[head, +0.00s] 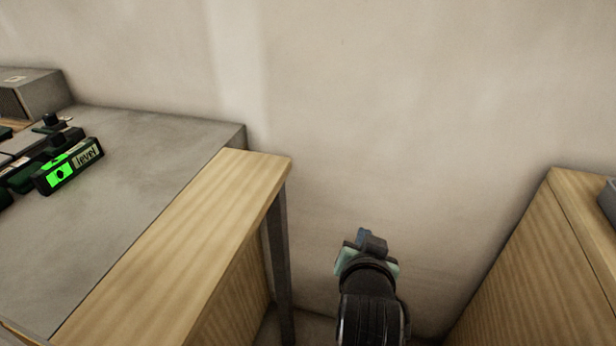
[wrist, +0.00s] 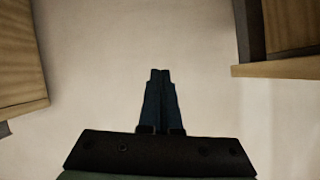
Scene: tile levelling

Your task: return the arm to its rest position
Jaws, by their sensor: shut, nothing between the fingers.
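My gripper (head: 372,240) is at the lower middle of the head view, over the gap between two wooden-sided pieces of furniture. In the wrist view my gripper (wrist: 160,75) points away from the camera with its two dark fingers together. It is shut and holds nothing. It touches nothing that I can see; a pale surface fills the view beyond the fingertips.
A grey-topped bench with a wooden edge (head: 190,235) stands at left. A wooden cabinet (head: 530,265) stands at right. A plain wall (head: 400,100) is behind.

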